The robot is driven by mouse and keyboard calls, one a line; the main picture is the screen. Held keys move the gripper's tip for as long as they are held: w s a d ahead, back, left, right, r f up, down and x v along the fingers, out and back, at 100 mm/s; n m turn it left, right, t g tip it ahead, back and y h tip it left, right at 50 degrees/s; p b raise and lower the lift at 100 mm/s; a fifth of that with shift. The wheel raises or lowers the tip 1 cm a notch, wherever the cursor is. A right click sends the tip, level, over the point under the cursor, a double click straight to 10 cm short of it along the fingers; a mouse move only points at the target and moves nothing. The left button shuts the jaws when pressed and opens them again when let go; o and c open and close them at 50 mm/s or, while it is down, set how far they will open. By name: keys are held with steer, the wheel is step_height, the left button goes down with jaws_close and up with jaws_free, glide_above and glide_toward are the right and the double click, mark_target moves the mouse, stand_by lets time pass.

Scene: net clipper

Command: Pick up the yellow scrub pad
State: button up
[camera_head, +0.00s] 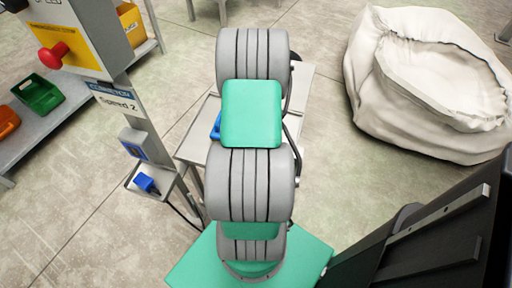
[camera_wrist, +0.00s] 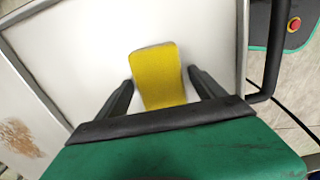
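The yellow scrub pad (camera_wrist: 158,76) lies on a pale metal tray surface (camera_wrist: 85,45) in the wrist view. It is a flat, rounded strip, and its lower end is hidden behind the dark crossbar of my gripper. My gripper (camera_wrist: 160,78) is open, with one dark finger on each side of the pad and a gap to each. I cannot tell how high the fingertips are above the tray. In the head view my grey and green arm hides the pad and most of the tray.
A raised rim and dark tube edge the tray. A red button (camera_wrist: 294,24) sits at the wrist view's upper right. In the head view, a control post with a red knob (camera_head: 53,55) and a shelf with a green bin (camera_head: 38,94) stand left; a white sack (camera_head: 365,75) stands right.

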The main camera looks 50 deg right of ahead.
steer(key=c, duration=1.2)
steer(key=shift+c, duration=0.2)
steer(key=shift+r, duration=0.55)
step_height(320, 180, up, 3)
steer(key=shift+s+a+r+p, duration=0.1)
steer(key=shift+s+a+p, duration=0.05)
steer(key=shift+p, duration=0.55)
steer(key=s+a+r+p, duration=0.3)
steer(key=s+a+r, duration=0.5)
steer(key=s+a, duration=0.1)
steer(key=shift+a+r, duration=0.35)
steer(key=shift+a, duration=0.2)
